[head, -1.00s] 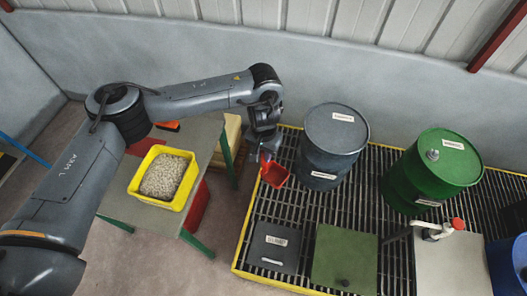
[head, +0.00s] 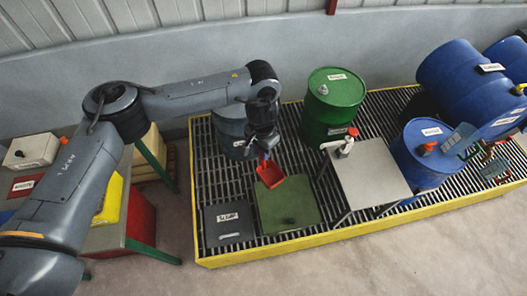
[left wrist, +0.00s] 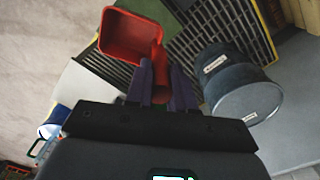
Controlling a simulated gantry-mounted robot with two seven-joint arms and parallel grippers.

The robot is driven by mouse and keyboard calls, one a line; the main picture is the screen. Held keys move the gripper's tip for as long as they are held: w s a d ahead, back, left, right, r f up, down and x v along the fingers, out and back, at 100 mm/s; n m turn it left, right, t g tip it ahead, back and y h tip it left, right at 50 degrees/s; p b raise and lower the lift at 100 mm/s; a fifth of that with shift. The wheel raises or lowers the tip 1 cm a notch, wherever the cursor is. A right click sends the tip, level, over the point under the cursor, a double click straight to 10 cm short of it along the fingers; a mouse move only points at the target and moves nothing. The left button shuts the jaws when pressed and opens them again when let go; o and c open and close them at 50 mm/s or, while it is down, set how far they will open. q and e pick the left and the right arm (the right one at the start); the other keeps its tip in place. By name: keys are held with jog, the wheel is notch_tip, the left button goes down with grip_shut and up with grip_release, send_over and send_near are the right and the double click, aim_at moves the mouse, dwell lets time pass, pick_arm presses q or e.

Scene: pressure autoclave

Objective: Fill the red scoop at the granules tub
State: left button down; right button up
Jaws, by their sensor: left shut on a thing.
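My left gripper (head: 264,153) is shut on the red scoop (head: 270,175) and holds it over the grating, near the green panel. In the left wrist view the gripper's fingers (left wrist: 161,88) close on the scoop's handle, and the scoop's bowl (left wrist: 131,35) looks empty. The yellow granules tub (head: 110,198) is at the left on the table, mostly hidden behind my left arm. Its granules cannot be seen now. My right gripper is not in view.
A grey drum (head: 230,125) stands behind the arm and a green drum (head: 333,105) stands right of the scoop. A pale-topped stand (head: 370,172) and blue drums (head: 420,150) are further right. The yellow-edged grating (head: 300,248) lies below; open floor is in front.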

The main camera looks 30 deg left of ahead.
pick_arm(q)
jog(key=w+a+r+m, duration=0.1)
jog(key=w+a+m, duration=0.1)
jog(key=a+m, duration=0.3)
jog(key=w+a+r+m, duration=0.1)
jog(key=w+a+m, duration=0.2)
jog(key=a, duration=0.5)
jog(key=s+a+f+m, duration=0.1)
jog(key=s+a+f, duration=0.15)
jog(key=a, duration=0.75)
jog(key=s+a+f+m, duration=0.1)
jog(key=s+a, duration=0.2)
jog(key=a, duration=0.6)
jog(key=s+a+r+n+p, duration=0.1)
jog(key=s+a+n, duration=0.4)
jog(key=s+a, duration=2.5)
jog(key=shift+s+r+p, duration=0.4)
jog(key=shift+s+r, duration=0.05)
jog(key=shift+s, duration=0.35)
